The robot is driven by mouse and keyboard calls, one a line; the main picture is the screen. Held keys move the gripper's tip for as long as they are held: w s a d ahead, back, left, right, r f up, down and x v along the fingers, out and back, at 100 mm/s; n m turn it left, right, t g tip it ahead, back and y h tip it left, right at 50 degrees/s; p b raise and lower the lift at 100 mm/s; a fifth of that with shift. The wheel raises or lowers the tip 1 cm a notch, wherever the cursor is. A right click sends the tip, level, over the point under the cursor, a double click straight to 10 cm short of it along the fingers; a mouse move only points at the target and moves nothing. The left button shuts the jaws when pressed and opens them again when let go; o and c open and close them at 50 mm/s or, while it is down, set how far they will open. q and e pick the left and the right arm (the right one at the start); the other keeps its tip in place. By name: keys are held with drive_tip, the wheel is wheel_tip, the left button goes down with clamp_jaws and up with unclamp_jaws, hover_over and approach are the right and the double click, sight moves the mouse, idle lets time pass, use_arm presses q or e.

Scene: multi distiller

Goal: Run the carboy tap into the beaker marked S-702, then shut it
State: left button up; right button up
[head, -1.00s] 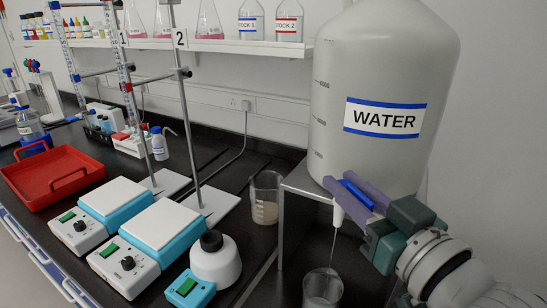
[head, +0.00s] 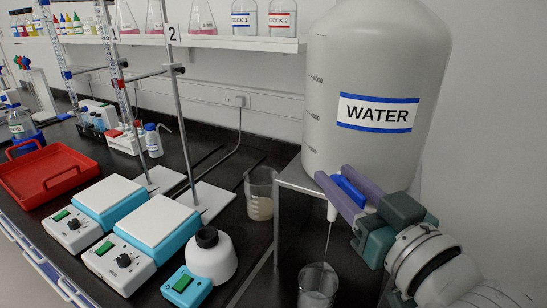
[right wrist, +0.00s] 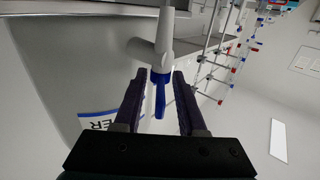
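The white carboy labelled WATER (head: 378,70) stands on a grey stand (head: 292,180). A thin stream runs from its white spout (head: 331,212) into a glass beaker (head: 318,287) below, which holds some liquid. No S-702 mark is readable on it. My right gripper (head: 342,188) has its purple fingers on either side of the blue tap handle (head: 350,191). In the right wrist view, gaps show between the fingers and the handle (right wrist: 160,96), so the gripper is open around it. My left gripper is out of view.
A second beaker (head: 261,195) with pale liquid stands left of the stand. A white round-bodied device (head: 212,260), two hotplates (head: 160,222) and a red tray (head: 45,175) lie further left. The shelf (head: 220,43) holds flasks and stock bottles.

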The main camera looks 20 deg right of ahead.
sight(363, 208)
drive_tip(key=s+b, duration=0.1)
drive_tip(key=s, duration=0.8)
drive_tip(key=shift+f, duration=0.1)
drive_tip(key=shift+s, duration=0.45)
drive_tip(key=shift+w+f+g, duration=0.15)
drive_tip(key=shift+g, duration=0.15)
drive_tip(key=s+a+f+n+g, duration=0.1)
drive_tip(key=s+a+f+g, duration=0.15)
drive_tip(key=s+g, duration=0.45)
drive_tip(key=s+a+f+n+g, duration=0.1)
drive_tip(key=s+f+g, duration=0.3)
drive_tip(key=s+g, duration=0.25)
wheel_tip(363, 208, up, 33)
drive_tip(key=p, duration=3.3)
drive_tip(key=shift+w+a, duration=0.15)
drive_tip(key=shift+w, duration=0.15)
